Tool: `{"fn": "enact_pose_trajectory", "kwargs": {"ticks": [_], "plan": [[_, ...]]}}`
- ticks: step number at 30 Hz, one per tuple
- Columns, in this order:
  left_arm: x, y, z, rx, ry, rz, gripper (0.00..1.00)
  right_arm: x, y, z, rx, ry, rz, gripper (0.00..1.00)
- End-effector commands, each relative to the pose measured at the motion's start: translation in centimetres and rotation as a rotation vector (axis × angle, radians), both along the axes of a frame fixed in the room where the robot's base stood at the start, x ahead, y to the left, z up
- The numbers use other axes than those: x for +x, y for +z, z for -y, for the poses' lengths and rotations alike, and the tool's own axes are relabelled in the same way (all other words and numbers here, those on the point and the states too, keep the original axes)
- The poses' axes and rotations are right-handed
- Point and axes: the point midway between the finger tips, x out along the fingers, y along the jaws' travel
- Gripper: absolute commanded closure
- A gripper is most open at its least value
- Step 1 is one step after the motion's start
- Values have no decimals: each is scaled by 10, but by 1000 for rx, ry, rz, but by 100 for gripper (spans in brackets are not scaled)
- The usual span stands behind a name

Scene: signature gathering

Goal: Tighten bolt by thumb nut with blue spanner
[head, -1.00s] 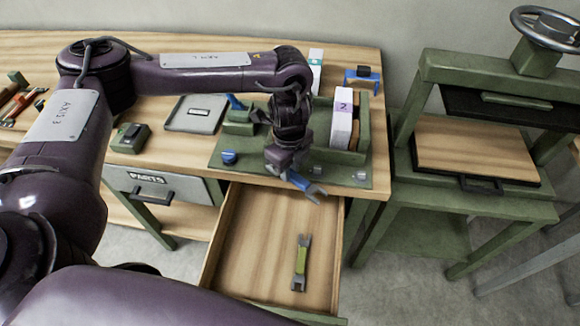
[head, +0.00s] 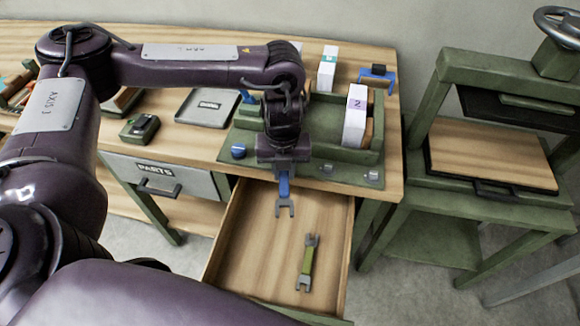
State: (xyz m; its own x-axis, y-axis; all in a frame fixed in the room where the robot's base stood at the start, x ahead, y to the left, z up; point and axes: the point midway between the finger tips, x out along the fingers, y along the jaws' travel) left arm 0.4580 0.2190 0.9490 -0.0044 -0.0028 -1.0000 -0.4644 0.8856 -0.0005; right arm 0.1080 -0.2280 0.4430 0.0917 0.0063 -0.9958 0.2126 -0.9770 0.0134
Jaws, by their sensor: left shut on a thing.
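My left gripper (head: 283,170) is shut on the blue spanner (head: 284,188). The spanner hangs in front of the bench edge, over the open drawer, with its grey open jaw (head: 285,208) pointing down in the picture. A blue knob that looks like the thumb nut (head: 238,151) sits at the left front of the green fixture plate (head: 345,176). Two small grey bolt heads show on the plate's right part, one (head: 326,170) nearer the gripper and one (head: 372,175) at the right corner. The gripper hides part of the plate between knob and bolts. My right gripper is out of view.
The open drawer (head: 250,253) holds a green spanner (head: 308,262). A white block marked 2 (head: 355,118) stands in the green fixture. A grey tray (head: 207,108) and a small green device (head: 140,128) lie left on the bench. A green press (head: 490,165) stands right.

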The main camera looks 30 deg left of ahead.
Motion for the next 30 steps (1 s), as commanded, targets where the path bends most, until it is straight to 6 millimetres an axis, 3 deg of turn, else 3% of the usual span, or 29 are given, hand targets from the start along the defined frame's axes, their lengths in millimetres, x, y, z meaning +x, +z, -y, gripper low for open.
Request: {"fn": "enact_pose_trajectory", "kwargs": {"ticks": [12,30], "plan": [[-5,0,-18,0,-349,2,100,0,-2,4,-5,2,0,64],[-4,1,-11,0,-219,1,100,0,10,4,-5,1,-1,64]]}}
